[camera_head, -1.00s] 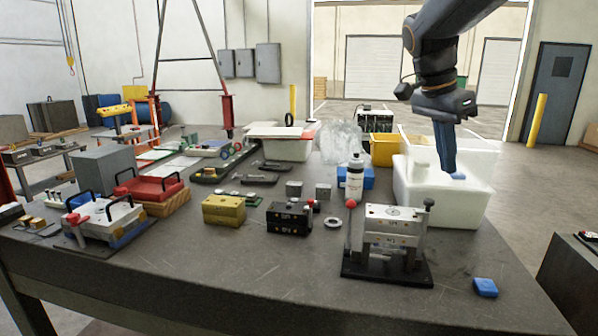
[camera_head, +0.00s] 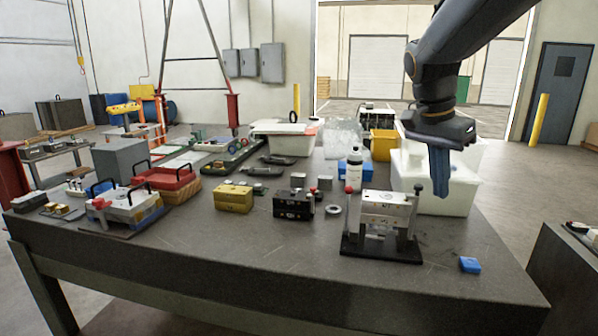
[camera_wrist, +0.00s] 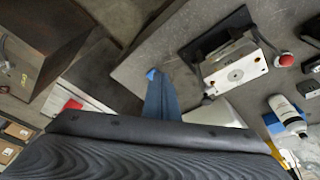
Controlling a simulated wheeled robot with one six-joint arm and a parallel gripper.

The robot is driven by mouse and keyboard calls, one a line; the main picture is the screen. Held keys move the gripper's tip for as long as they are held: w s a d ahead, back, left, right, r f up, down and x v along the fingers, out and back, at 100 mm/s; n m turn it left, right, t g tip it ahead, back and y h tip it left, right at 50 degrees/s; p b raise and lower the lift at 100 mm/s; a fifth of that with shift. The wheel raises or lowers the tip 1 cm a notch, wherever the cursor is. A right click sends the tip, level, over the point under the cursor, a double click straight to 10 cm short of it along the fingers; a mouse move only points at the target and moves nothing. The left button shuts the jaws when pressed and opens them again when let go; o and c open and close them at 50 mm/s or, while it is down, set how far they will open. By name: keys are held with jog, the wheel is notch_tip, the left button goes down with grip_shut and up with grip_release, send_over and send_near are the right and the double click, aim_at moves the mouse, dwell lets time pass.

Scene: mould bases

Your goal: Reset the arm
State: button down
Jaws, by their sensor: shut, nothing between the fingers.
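My gripper (camera_head: 438,190) hangs from my arm at the right in the head view, fingers pointing down. It is shut and empty, in front of the white bin (camera_head: 408,188) and above the table. In the wrist view its closed blue-grey fingers (camera_wrist: 160,98) stand in the lower middle. Part of the white bin is hidden behind the gripper.
A mould base (camera_head: 385,215) with a red knob stands left of the gripper on the table (camera_head: 300,260). A blue block (camera_head: 469,265) lies near the right edge. A white bottle (camera_head: 354,172) stands behind the mould. The front of the table is mostly clear.

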jog(key=s+a+f+n+y, duration=0.1)
jog(key=s+a+f+n, duration=0.2)
jog(key=f, duration=0.4)
jog(key=s+a+f+n+y, duration=0.1)
jog(key=s+a+f+n, duration=0.2)
jog(key=s+f+n, duration=0.2)
jog(key=s+a+f+n+y, duration=0.1)
jog(key=s+a+f+n, duration=0.3)
jog(key=s+f, duration=0.3)
notch_tip(320, 180, down, 3)
jog(key=shift+s+f+n, duration=0.1)
jog(key=shift+s+n, duration=0.2)
jog(key=shift+s, duration=0.1)
